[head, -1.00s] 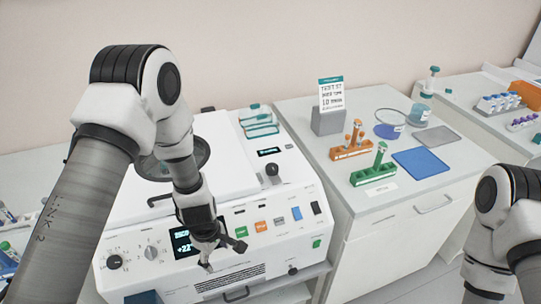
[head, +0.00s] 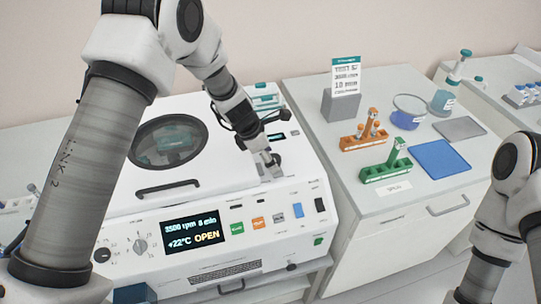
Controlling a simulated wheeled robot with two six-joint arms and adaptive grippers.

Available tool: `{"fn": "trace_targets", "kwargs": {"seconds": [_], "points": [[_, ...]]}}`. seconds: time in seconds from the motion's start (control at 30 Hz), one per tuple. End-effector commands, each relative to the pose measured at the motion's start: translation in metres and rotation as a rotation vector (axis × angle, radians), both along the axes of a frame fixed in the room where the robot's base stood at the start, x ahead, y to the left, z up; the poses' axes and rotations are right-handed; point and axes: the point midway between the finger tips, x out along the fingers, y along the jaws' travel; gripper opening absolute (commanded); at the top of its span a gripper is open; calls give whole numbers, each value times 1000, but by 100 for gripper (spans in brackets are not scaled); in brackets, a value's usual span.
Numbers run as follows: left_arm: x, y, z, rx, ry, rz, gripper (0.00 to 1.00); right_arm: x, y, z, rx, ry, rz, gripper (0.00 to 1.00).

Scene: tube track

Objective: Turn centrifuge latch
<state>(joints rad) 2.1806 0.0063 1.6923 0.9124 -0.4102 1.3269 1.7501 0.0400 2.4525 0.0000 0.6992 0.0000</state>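The centrifuge (head: 212,262) is the white machine on the left bench. Its lid (head: 185,184) is down, with a round dark window and a black handle. Its display (head: 195,229) reads OPEN and +22°C. My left gripper (head: 269,170) points down at the right part of the top deck, where the small dark latch knob stood in the earlier view. The fingers largely hide the knob, so I cannot tell whether they grip it or only stand by it. My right arm shows at the right edge, but its gripper is out of view.
On the right bench stand an orange tube rack (head: 363,138), a green tube rack (head: 385,170), a blue mat (head: 438,160), a grey mat (head: 460,129) and a sign (head: 346,78). Front buttons (head: 258,223) lie just below my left gripper.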

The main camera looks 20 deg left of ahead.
Motion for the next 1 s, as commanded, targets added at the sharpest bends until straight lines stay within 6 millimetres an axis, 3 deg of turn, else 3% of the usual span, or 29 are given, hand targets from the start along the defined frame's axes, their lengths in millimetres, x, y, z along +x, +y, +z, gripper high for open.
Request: {"fn": "trace_targets", "kwargs": {"seconds": [0.27,0.3,0.47,1.0], "points": [[4,-2,-9,1,3,-1,70,2,0,-1,0,-4,0,40],[4,-2,-9,1,3,-1,64,2,0,-1,0,-4,0,40],[4,-2,-9,1,2,0,10,1,0,0,0,-3,0,40],[4,-2,-8,1,3,-39,10,1,0,2,0,-3,0,40]]}}
